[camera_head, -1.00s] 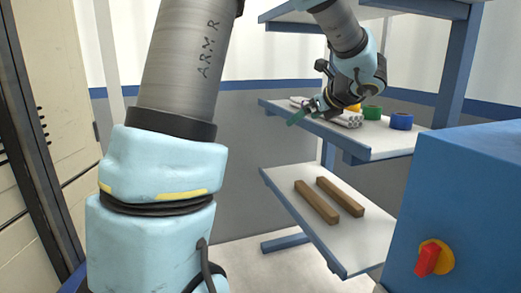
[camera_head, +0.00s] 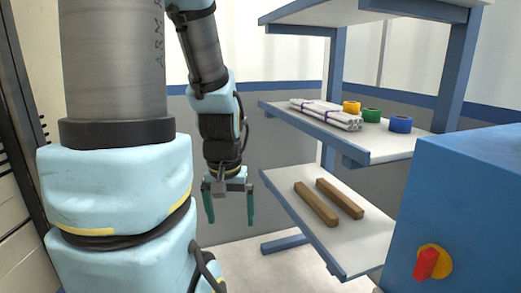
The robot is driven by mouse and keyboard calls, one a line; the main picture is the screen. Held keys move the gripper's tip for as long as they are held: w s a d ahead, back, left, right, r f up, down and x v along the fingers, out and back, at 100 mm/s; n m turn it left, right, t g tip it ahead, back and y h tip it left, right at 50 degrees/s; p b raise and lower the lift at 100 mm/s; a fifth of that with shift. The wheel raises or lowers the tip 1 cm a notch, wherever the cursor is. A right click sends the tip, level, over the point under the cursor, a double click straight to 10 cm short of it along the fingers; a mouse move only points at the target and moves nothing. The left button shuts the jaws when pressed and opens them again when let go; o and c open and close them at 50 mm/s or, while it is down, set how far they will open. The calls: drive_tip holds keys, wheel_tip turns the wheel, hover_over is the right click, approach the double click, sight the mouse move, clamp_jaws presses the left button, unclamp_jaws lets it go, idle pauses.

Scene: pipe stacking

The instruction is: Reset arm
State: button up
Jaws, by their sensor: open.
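My gripper (camera_head: 230,222) hangs pointing down in the middle of the view, left of the shelf rack. Its two green fingers are spread apart with nothing between them. It is clear of the shelves and touches nothing that I can see. A bundle of white pipes (camera_head: 326,113) tied with purple bands lies on the middle shelf (camera_head: 378,148), to the right of and above my gripper.
Yellow (camera_head: 351,107), green (camera_head: 371,115) and blue (camera_head: 400,124) tape rolls stand beside the pipes. Two brown wooden bars (camera_head: 316,204) lie on the lower shelf (camera_head: 350,252). A blue cabinet (camera_head: 470,200) with a red-yellow switch (camera_head: 427,263) fills the right front. Open space lies around my gripper.

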wheel_tip(320, 180, up, 16)
drive_tip(key=p, duration=1.4)
drive_tip(key=shift+f, duration=0.15)
drive_tip(key=shift+c, duration=0.2)
